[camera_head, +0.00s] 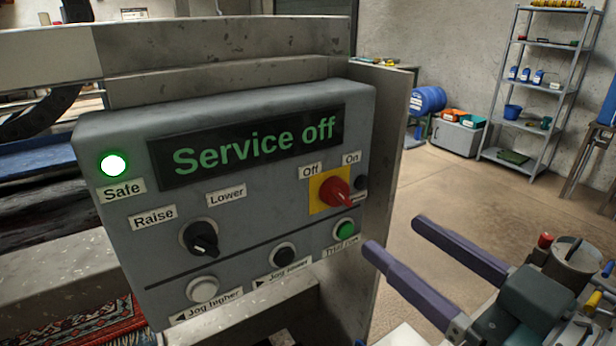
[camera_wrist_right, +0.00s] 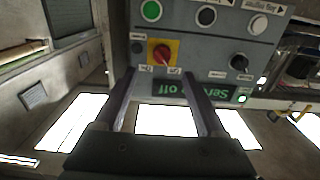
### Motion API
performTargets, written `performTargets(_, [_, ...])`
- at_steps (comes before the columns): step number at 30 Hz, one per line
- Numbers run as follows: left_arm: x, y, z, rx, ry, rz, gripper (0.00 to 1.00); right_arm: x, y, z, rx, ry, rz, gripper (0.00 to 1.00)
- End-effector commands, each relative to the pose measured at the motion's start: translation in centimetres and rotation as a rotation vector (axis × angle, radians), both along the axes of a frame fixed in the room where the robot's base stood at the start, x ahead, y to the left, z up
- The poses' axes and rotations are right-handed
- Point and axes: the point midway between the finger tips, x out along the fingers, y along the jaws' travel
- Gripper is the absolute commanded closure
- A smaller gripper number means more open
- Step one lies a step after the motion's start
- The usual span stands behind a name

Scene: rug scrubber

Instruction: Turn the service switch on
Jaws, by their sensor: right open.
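The service switch (camera_head: 334,192) is a red rotary knob on a yellow plate at the right side of the grey control panel (camera_head: 150,245). Labels Off and On sit above it. The display (camera_head: 250,146) reads "Service off" in green. My right gripper (camera_head: 395,235) is open and empty, to the right of the panel and apart from the knob. In the right wrist view, the switch (camera_wrist_right: 162,54) shows just beyond and between my open fingertips (camera_wrist_right: 158,75). My left gripper is out of view.
The Safe lamp (camera_head: 113,165) glows. A black Raise/Lower knob (camera_head: 201,238) and green (camera_head: 344,229), black (camera_head: 283,256) and white (camera_head: 202,289) buttons are on the panel. A patterned rug (camera_head: 90,330) lies lower left. Shelves (camera_head: 530,85) stand far behind; the floor between is clear.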

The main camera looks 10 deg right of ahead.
Motion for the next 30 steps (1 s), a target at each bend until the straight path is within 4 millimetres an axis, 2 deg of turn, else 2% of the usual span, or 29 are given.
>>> performTargets(9, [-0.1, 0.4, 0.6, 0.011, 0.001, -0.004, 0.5, 5.2, 1.9, 0.2, 0.001, -0.002, 0.0, 0.27])
performTargets(15, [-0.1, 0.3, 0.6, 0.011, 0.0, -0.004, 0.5, 7.7, 2.8, 0.1, 0.0, 0.0, 0.001, 0.27])
performTargets(21, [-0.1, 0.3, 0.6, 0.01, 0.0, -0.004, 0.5, 8.6, 3.2, 0.1, -0.001, 0.002, 0.002, 0.27])
performTargets(28, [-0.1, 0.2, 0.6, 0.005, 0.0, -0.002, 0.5, 8.6, 3.2, 0.1, -0.001, 0.002, 0.002, 0.27])
performTargets(30, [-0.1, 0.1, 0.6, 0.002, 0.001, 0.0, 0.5, 8.6, 3.2, 0.1, -0.001, 0.002, 0.002, 0.35])
